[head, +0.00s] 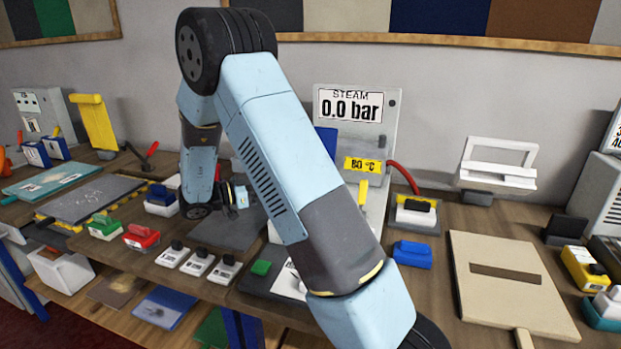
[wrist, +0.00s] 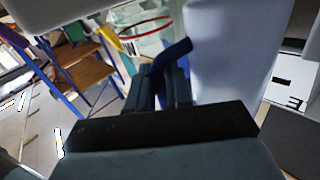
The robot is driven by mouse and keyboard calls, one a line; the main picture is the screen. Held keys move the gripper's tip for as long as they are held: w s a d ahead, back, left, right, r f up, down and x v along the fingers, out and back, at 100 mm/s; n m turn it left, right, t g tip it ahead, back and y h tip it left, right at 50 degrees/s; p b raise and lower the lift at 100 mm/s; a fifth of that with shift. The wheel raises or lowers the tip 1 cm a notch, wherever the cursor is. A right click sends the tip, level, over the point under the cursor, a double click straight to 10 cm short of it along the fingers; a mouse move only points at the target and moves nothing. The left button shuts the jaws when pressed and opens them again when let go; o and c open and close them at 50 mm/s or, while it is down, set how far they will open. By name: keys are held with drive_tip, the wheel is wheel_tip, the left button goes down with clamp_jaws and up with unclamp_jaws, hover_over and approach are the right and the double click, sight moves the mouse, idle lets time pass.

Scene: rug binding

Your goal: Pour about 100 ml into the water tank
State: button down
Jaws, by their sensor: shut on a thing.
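In the wrist view my gripper (wrist: 172,88) is shut on a dark blue handle (wrist: 176,50). A clear vessel with a red ring (wrist: 146,30) shows just beyond the handle; it looks like a jug, but I cannot tell how much liquid it holds. In the head view my arm reaches down at the left of the steam unit (head: 390,110), and its gripper end is small and partly hidden behind my arm. The steam unit's display reads 0.0 bar, and a yellow label reads 80 °C. I cannot make out the water tank for certain.
A large pale surface (wrist: 225,60) stands close to the right of my fingers in the wrist view. On the bench are several white switch blocks (head: 198,263), a green block (head: 105,228), a red block (head: 141,237), a blue block (head: 412,254) and a beige board (head: 505,300).

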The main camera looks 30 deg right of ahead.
drive_tip(key=shift+s, duration=0.1)
drive_tip(key=shift+s+d+m+y, duration=0.2)
drive_tip(key=shift+m+y, duration=0.4)
drive_tip(key=shift+y, duration=0.2)
drive_tip(key=m+y, duration=0.1)
drive_tip(key=s+d+m+t+y+p, duration=0.1)
drive_tip(key=shift+f+y, duration=0.3)
drive_tip(key=shift+y, duration=0.1)
wheel_tip(320, 180, up, 2)
drive_tip(key=shift+s+d+r+m+t+y, duration=0.1)
drive_tip(key=shift+s+d+m+t+y, duration=0.05)
drive_tip(key=shift+m+t+y, duration=0.2)
drive_tip(key=shift+r+y, duration=0.15)
drive_tip(key=shift+y, duration=0.1)
drive_tip(key=shift+f+m+t+y+p, duration=0.3)
drive_tip(key=shift+m+t+y+p, duration=0.05)
drive_tip(key=shift+y, duration=0.05)
drive_tip(key=shift+w+a+r+m+t+y+p, duration=0.2)
drive_tip(key=shift+r+m+t+y+p, duration=0.1)
drive_tip(key=shift+t+y+p, duration=0.15)
drive_tip(key=shift+w+a+f+m+t+y+p, duration=0.25)
drive_tip(key=shift+m+t+y+p, duration=0.2)
drive_tip(key=shift+y, duration=0.2)
